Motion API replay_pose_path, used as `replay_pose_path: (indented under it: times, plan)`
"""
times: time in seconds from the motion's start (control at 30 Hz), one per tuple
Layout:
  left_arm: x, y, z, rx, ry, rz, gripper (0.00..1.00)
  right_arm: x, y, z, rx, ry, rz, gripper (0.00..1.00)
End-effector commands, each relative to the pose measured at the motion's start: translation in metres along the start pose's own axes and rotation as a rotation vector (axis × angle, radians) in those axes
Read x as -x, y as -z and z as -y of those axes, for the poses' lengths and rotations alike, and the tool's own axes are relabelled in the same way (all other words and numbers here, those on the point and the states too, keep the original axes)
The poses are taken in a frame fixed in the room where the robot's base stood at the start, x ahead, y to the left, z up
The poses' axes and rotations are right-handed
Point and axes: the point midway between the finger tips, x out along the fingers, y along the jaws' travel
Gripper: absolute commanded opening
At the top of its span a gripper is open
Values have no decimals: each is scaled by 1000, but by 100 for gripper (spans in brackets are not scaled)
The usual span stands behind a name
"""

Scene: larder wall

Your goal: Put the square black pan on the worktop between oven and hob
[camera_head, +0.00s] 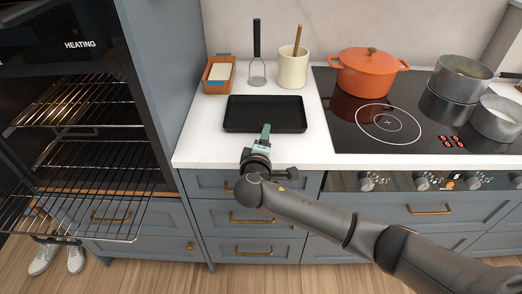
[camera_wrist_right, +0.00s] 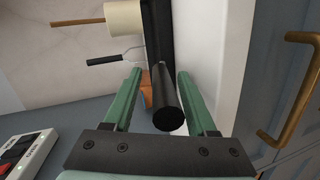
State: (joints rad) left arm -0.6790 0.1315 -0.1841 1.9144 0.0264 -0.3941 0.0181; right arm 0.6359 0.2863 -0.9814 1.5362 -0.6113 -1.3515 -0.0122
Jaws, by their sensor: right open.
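The square black pan (camera_head: 265,113) lies flat on the white worktop (camera_head: 205,140) between the oven (camera_head: 85,120) and the hob (camera_head: 385,145). My right gripper (camera_head: 266,132) is at the pan's front edge. In the right wrist view the pan (camera_wrist_right: 159,35) is a dark upright strip, and its round black handle (camera_wrist_right: 167,112) points toward the camera. The handle is between the two green fingers of my right gripper (camera_wrist_right: 160,75), which are open with gaps at the sides. The gripper hides the handle in the head view. My left gripper is not in view.
Behind the pan stand an orange box (camera_head: 218,75), a masher (camera_head: 257,65) and a cream utensil jar (camera_head: 293,67). An orange pot (camera_head: 370,72) and steel pans (camera_head: 460,78) are on the hob. Oven racks (camera_head: 80,210) stick out at left. Drawer handles (camera_head: 253,218) are below.

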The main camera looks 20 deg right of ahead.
Motion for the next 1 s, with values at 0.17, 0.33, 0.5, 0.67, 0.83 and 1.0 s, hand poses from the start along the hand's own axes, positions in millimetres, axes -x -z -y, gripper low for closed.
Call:
replay_pose_path:
  times: [0.17,0.33,0.5,0.67,0.83,1.0]
  plan:
    - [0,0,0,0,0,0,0,35,0,2,-4,4,-3,57]
    - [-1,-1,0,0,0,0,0,71,0,2,-4,5,-3,57]
    - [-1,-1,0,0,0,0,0,98,0,1,-4,2,-2,57]
    - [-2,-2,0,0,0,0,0,109,0,0,-2,0,0,57]
    - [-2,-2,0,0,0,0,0,110,-2,9,-7,28,-6,57]
    - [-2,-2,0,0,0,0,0,112,-10,71,-77,225,-62,57]
